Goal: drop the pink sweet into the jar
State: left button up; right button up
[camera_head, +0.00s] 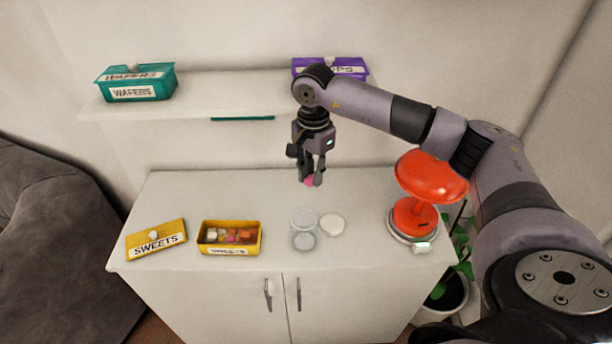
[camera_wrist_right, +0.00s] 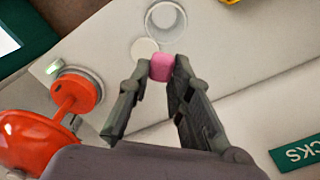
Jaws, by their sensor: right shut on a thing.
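The pink sweet (camera_head: 309,181) is held between the fingertips of my right gripper (camera_head: 312,180), above the white cabinet top. The sweet also shows in the right wrist view (camera_wrist_right: 162,67), pinched by the gripper (camera_wrist_right: 160,75). The clear glass jar (camera_head: 303,232) stands open on the cabinet, in front of and below the gripper in the head view. In the wrist view the open jar (camera_wrist_right: 166,20) lies just beyond the sweet. A round whitish lid (camera_head: 332,224) lies beside the jar. My left gripper is not in view.
An open yellow sweets box (camera_head: 229,250) with several sweets stands left of the jar, its yellow lid (camera_head: 156,240) farther left. A red lamp (camera_head: 430,178) stands at the right. A shelf behind holds a teal wafers box (camera_head: 137,82) and a purple box (camera_head: 345,66).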

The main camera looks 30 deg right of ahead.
aim_at(312, 187)
jog(key=shift+w+f+b, duration=0.1)
jog(key=shift+f+b, duration=0.3)
jog(key=shift+f, duration=0.5)
notch_tip(312, 187, down, 3)
jog(key=shift+b, duration=0.7)
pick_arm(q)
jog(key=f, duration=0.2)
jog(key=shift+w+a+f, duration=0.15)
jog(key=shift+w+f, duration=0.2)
pick_arm(e)
jog(key=shift+f, duration=0.5)
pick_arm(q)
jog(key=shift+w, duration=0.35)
pick_arm(e)
jog(key=o, duration=0.8)
jog(key=shift+o, duration=0.2)
